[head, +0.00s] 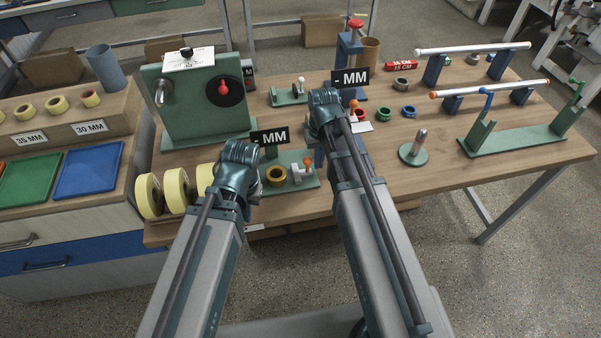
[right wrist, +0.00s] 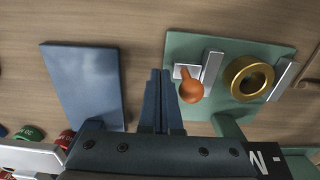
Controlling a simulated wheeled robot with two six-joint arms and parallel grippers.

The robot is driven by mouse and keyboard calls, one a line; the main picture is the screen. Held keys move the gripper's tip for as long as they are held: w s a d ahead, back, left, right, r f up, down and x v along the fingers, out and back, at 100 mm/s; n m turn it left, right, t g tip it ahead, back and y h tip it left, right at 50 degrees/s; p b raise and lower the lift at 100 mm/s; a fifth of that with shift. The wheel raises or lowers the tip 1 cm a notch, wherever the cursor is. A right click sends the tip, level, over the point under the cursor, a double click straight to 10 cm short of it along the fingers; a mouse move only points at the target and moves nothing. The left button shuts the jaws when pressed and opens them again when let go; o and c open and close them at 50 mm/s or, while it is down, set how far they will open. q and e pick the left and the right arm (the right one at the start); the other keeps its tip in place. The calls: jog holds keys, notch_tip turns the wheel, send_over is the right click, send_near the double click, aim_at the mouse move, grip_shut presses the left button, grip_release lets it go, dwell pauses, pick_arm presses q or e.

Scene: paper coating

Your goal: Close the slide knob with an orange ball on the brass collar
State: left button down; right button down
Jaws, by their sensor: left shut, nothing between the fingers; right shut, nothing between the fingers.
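The brass collar (head: 276,175) lies on a green plate (head: 297,184), beside a pale slide with an orange ball knob (head: 308,161). In the right wrist view the collar (right wrist: 250,79) stands between two pale jaws, with a visible gap to the jaw on the knob (right wrist: 191,91) side. My right gripper (right wrist: 159,98) is shut and empty, just left of the orange ball there, on the side away from the collar. Whether it touches the ball is unclear. My left gripper (head: 252,188) is left of the plate, shut, its fingertips largely hidden by its wrist.
A blue plate (right wrist: 83,84) lies left of my right gripper in its wrist view. An MM sign (head: 270,137) stands behind the collar. Yellow rolls (head: 175,189) stand to the left. Another orange ball knob (head: 353,104) and a metal post (head: 420,140) are further right.

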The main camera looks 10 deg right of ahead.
aim_at(305, 159)
jog(key=shift+a, duration=0.15)
jog(key=shift+a, duration=2.2)
jog(key=shift+d+r+p, duration=0.25)
jog(key=shift+r+p, duration=0.6)
jog(key=shift+r, duration=0.05)
jog(key=shift+d+r+p, duration=0.35)
jog(key=shift+r+p, duration=0.3)
jog(key=shift+r, duration=0.15)
notch_tip(305, 159, up, 14)
jog(key=p, duration=1.4)
